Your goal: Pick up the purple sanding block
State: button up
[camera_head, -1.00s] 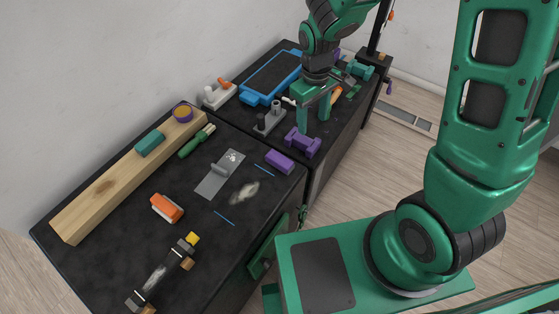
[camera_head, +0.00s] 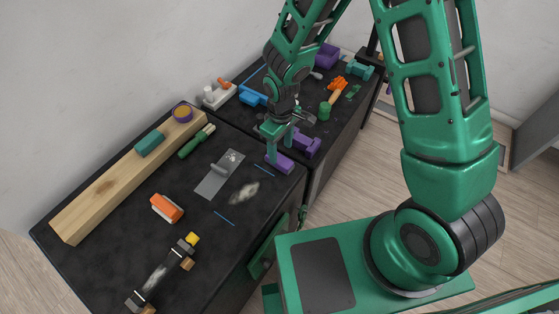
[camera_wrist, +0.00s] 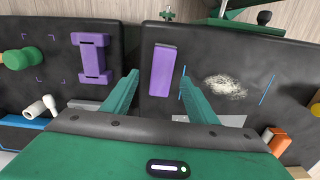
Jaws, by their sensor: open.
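The purple sanding block (camera_head: 279,163) lies flat on the dark bench top, near its right edge. In the wrist view the purple block (camera_wrist: 162,69) is a plain upright rectangle lying beyond and between my two green fingers. My gripper (camera_head: 279,152) is just over the block in the head view, pointing down. It is open and empty; in the wrist view the fingers (camera_wrist: 165,88) stand apart on either side of the block's line. The near end of the block is partly hidden by a finger in the head view.
A purple dumbbell-shaped piece (camera_wrist: 92,58) lies left of the block in the wrist view, across a gap between the benches. A grey scraper (camera_head: 220,174), an orange block (camera_head: 167,208) and a wooden plank (camera_head: 120,185) lie on the bench. Bare bench surrounds a pale dust patch (camera_head: 245,192).

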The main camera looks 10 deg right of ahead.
aim_at(279, 158)
jog(key=shift+a+f, duration=0.2)
jog(key=shift+f, duration=2.35)
jog(key=shift+c, duration=0.3)
jog(key=c, duration=1.1)
jog(key=shift+r, duration=0.2)
jog(key=r, duration=0.3)
jog(key=a+r, duration=0.1)
jog(key=shift+w+r, duration=0.25)
jog(key=shift+w, duration=0.05)
jog(key=w+a+r, duration=0.2)
jog(key=a, duration=0.1)
jog(key=w+a+r, duration=0.1)
jog(key=a+r, duration=0.1)
jog(key=a, duration=0.1)
jog(key=w+a+r, duration=0.2)
jog(key=a, duration=0.1)
jog(key=shift+w+r, duration=0.1)
jog(key=shift+w, duration=0.2)
